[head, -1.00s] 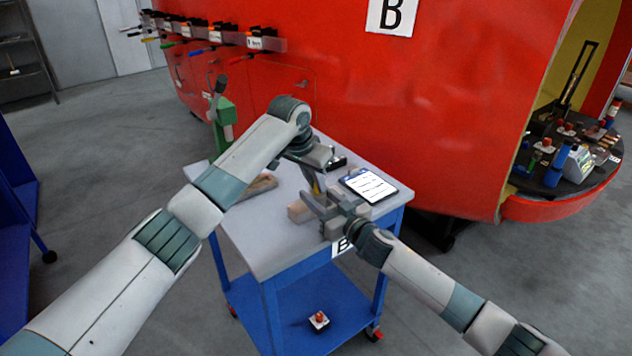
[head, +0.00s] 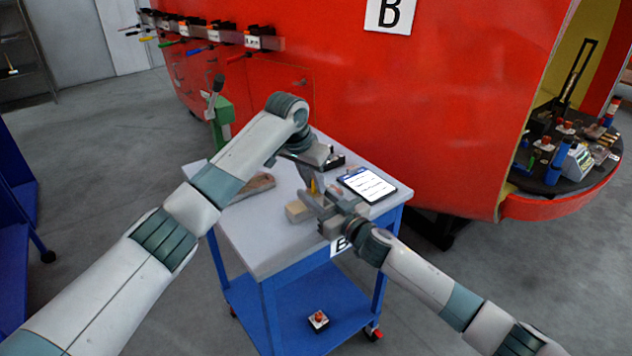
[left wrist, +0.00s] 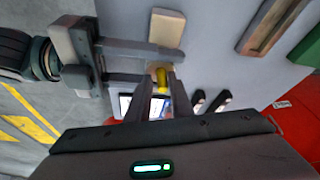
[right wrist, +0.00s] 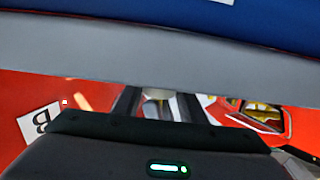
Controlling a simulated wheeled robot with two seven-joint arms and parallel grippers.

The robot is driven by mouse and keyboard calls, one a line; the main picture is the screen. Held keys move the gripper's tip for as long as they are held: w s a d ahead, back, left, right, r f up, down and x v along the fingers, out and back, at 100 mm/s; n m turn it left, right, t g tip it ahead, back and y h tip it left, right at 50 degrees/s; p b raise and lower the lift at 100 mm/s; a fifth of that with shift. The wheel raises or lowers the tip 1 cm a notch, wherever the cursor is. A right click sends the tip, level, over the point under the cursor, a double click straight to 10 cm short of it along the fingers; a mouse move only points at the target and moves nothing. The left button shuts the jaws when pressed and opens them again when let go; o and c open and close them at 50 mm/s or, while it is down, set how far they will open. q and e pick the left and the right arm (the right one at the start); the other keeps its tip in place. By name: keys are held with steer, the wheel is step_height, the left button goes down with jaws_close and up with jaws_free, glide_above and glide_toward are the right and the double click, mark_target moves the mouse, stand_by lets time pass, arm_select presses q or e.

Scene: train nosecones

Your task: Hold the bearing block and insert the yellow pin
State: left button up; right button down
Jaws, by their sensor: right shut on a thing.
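The yellow pin (head: 313,186) is a small upright piece above the cart top, at the fingertips of my left gripper (head: 313,182). In the left wrist view the yellow pin (left wrist: 161,80) shows between the left fingertips; whether they touch it is unclear. My right gripper (head: 326,203) comes in from the right, low over the cart, and is shut on a pale piece (left wrist: 153,66), seemingly the bearing block, mostly hidden by the fingers. The pin is right by this piece; how deep it sits cannot be told. A beige block (head: 297,211) lies beside the right fingers.
The blue cart's grey top (head: 256,236) also carries a tablet (head: 367,184), a wooden piece (head: 256,187) and a dark item (head: 335,160). A green vise-like tool (head: 222,118) stands at its back left. The red train nose (head: 400,110) rises close behind.

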arm_select(q)
steer(key=v, duration=1.1)
steer(key=shift+r, duration=0.25)
arm_select(e)
steer(key=shift+d, duration=0.1)
arm_select(q)
steer(key=shift+w+a, duration=0.1)
arm_select(e)
steer(key=shift+w, duration=0.1)
steer(key=c, duration=1)
jaws_free()
steer(key=shift+f, duration=0.1)
steer(key=shift+c, duration=0.2)
steer(key=shift+d, duration=0.1)
steer(key=v, duration=1.2)
